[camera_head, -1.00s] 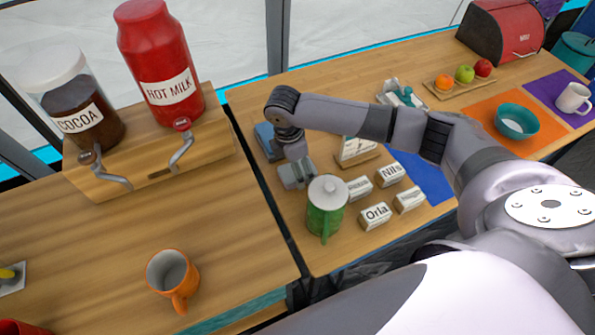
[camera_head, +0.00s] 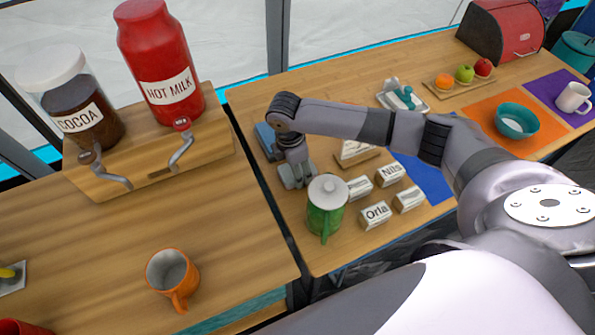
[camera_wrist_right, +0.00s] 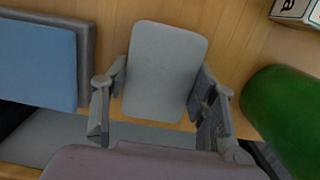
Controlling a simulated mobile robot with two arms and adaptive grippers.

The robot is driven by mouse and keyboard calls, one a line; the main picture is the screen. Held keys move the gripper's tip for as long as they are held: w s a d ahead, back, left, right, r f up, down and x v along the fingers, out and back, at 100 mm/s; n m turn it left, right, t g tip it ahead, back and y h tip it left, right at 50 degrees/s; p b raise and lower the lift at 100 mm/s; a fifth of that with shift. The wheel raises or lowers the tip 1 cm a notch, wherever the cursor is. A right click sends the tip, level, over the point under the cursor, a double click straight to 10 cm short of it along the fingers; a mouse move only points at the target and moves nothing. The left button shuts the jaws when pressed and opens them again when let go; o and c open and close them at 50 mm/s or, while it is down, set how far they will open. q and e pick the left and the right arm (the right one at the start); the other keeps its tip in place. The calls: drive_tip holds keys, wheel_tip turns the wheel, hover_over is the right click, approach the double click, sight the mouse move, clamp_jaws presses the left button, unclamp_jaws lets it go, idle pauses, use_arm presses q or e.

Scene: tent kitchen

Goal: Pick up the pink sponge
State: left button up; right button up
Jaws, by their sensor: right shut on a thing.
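I see no clearly pink sponge in either view. My right gripper (camera_head: 296,178) reaches down to the table behind the green pot. In the wrist view, the right gripper (camera_wrist_right: 161,75) has one finger on each side of a light grey, rounded pad (camera_wrist_right: 165,70) and is shut on it. The pad also shows in the head view (camera_head: 291,180), partly hidden by the gripper. A blue sponge-like block (camera_wrist_right: 38,65) on a grey base lies left of the pad; it also shows in the head view (camera_head: 265,138). My left gripper is out of view.
The green pot (camera_head: 325,212) with a pale lid stands close to the gripper. Several name blocks (camera_head: 376,214) lie to its right. Dispensers, including the red hot milk one (camera_head: 155,50), and an orange mug (camera_head: 173,278) occupy the left table, with clear wood between.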

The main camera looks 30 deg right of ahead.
wheel_tip(320, 180, up, 20)
idle(0.6)
drive_tip(key=shift+o, duration=0.8)
drive_tip(key=c, duration=0.5)
